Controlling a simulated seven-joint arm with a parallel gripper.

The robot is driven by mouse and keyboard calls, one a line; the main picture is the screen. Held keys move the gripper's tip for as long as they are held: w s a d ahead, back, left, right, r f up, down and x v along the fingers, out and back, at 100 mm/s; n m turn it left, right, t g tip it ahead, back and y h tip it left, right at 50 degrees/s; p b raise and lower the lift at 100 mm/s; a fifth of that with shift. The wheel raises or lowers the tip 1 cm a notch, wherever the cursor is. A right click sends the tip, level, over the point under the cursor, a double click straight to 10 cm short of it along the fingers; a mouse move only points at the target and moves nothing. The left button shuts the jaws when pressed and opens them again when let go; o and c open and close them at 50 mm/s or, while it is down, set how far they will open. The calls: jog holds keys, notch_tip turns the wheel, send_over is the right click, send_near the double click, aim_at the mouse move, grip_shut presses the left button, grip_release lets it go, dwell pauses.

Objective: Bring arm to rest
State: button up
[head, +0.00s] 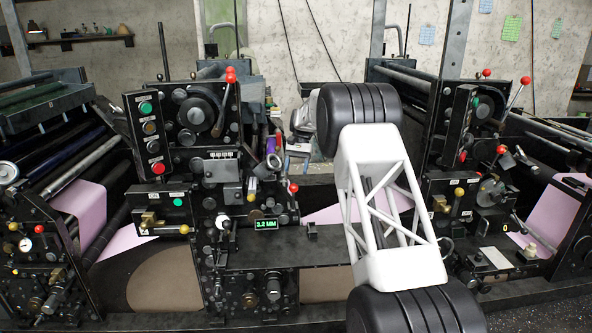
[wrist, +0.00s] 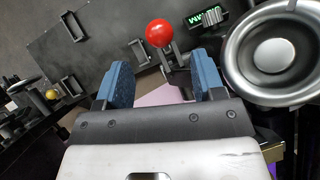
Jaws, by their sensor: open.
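My gripper (wrist: 163,82) shows in the wrist view with its two blue-padded fingers spread apart. Nothing is held between them. A red ball knob (wrist: 159,33) on a lever lies just beyond the fingers, between them in the picture; I cannot tell whether anything touches it. In the head view, my white lattice arm link with black joints stands at centre right in front of the machine. I cannot make out the gripper clearly there.
The printing machine (head: 300,245) fills the head view, with several levers and knobs. Its green display (head: 265,224) reads 3.2 MM. Pink sheets (head: 89,210) run through it. A large round metal part (wrist: 274,55) is close to the right finger in the wrist view.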

jog(key=shift+r, duration=0.1)
jog(key=s+d+r+t, duration=0.1)
jog(key=s+d+r, duration=0.1)
jog(key=s+r, duration=0.65)
jog(key=s+d+r+n+t+h, duration=0.15)
jog(key=s+r, duration=0.25)
jog(key=s, duration=1)
jog(key=s+d+r+m+t, duration=0.15)
jog(key=s+r, duration=0.45)
jog(key=s, duration=0.6)
jog(key=s+d+f+n+t, duration=0.1)
jog(key=s+f, duration=0.2)
jog(key=s, duration=0.9)
jog(key=s+d+f+t, duration=0.1)
jog(key=s+f+t, duration=0.1)
jog(key=s, duration=1)
jog(key=s+d+f+n+t, duration=0.1)
jog(key=s+f, duration=0.2)
jog(key=s, duration=1)
jog(key=shift+d+f+n+h, duration=0.25)
jog(key=shift+f+n+h, duration=0.05)
jog(key=shift+f+h, duration=0.15)
jog(key=shift+r, duration=0.1)
jog(key=shift+c, duration=0.2)
